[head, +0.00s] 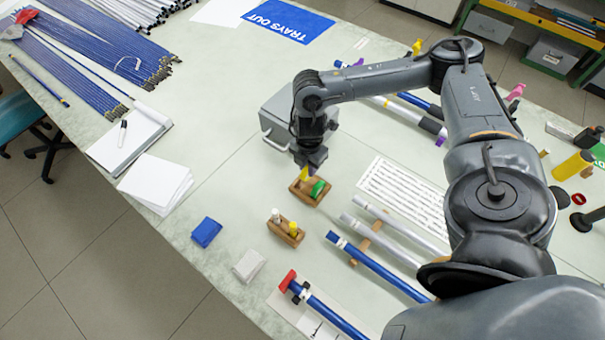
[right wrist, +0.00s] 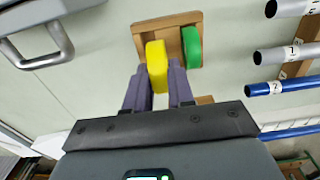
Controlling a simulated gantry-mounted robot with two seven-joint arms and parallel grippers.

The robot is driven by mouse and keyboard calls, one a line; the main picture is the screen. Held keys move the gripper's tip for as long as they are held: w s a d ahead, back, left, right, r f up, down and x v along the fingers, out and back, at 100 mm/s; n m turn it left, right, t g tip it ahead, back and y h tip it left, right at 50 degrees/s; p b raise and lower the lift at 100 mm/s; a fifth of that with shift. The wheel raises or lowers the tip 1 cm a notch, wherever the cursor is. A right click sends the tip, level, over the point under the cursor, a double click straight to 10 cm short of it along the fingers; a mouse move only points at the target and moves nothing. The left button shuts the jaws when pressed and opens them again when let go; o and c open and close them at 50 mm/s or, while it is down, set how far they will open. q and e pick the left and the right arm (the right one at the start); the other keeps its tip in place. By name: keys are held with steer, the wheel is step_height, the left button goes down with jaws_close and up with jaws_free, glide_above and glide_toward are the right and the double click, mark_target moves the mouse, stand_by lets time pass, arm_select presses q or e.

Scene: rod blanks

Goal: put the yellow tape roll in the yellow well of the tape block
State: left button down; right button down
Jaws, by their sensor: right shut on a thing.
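The yellow tape roll (right wrist: 157,65) is held between the two fingers of my right gripper (right wrist: 160,88), which is shut on it. The roll also shows in the head view (head: 304,174), below the jaws. The wooden tape block (right wrist: 150,28) lies beneath, with a green tape roll (right wrist: 192,46) in its right part. The block shows in the head view too (head: 298,194). The yellow roll overlaps the block's left part in the wrist view; whether it touches the block I cannot tell. The yellow well is hidden. My left gripper is not in view.
A small wooden holder (head: 285,236) with yellow and white pieces stands in front of the block. A grey metal box with a handle (head: 275,115) is behind it. Blue and silver rods (head: 375,265) lie to the right. The table to the block's left is clear.

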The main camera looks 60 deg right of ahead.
steer(key=shift+w+a+f+b, duration=0.15)
steer(key=shift+w+f, duration=0.1)
steer(key=shift+f, duration=0.6)
steer(key=shift+w+d+f+b, duration=0.15)
steer(key=shift+w+f, duration=0.15)
steer(key=shift+f, duration=0.5)
steer(key=shift+w+a+f+b, duration=0.15)
steer(key=shift+w+f, duration=0.1)
steer(key=shift+f, duration=0.6)
steer(key=shift+f, duration=0.1)
steer(key=shift+f, duration=0.1)
steer(key=c, duration=1)
jaws_free()
